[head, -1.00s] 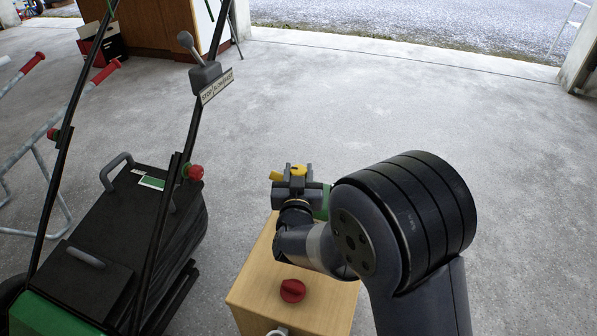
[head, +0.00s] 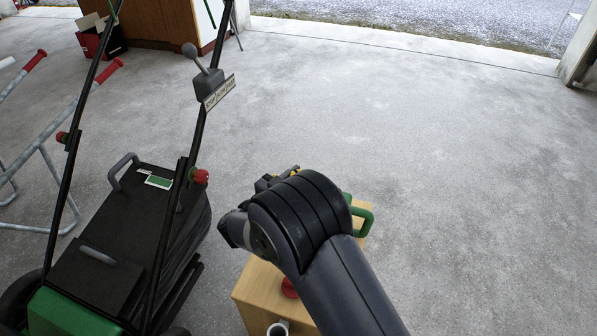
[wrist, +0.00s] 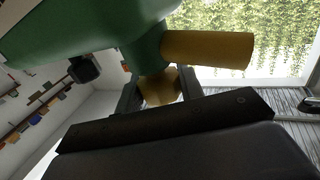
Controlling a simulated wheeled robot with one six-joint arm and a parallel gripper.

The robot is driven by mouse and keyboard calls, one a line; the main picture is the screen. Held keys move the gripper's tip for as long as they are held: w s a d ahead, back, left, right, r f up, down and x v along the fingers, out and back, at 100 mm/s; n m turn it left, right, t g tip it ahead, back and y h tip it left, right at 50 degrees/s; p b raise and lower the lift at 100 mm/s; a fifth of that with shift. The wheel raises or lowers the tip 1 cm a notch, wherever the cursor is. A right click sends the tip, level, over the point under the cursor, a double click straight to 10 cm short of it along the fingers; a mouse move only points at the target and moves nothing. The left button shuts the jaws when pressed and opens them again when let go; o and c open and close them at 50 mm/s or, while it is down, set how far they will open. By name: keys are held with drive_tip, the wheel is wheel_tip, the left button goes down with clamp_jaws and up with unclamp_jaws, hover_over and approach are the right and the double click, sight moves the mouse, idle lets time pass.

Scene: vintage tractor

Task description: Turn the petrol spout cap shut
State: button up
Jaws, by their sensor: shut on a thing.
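The green petrol can (head: 362,220) stands on a wooden cabinet, mostly hidden behind my arm in the head view. In the wrist view its green body (wrist: 85,30) fills the upper left, and a yellow spout (wrist: 210,48) sticks out to the right. My gripper (wrist: 160,90) is shut on the yellow petrol spout cap (wrist: 158,86), which sits between the two dark fingers against the green neck. In the head view only a little of my gripper (head: 273,181) and a bit of yellow show past the arm. The cap's exact turn cannot be told.
The wooden cabinet (head: 258,283) also carries a red knob-like thing (head: 289,288) and a white mug (head: 277,328), both partly covered by my arm. A black and green mower (head: 125,230) with tall handles stands close at left. The concrete floor at right is clear.

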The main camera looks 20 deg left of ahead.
drive_tip(key=shift+m+g+h, duration=0.4)
drive_tip(key=shift+m+h, duration=0.3)
drive_tip(key=shift+h, duration=0.4)
drive_tip(key=o, duration=1)
drive_tip(key=p+v, duration=0.3)
drive_tip(key=v, duration=0.7)
drive_tip(key=shift+s, duration=0.35)
drive_tip(key=shift+a, duration=0.1)
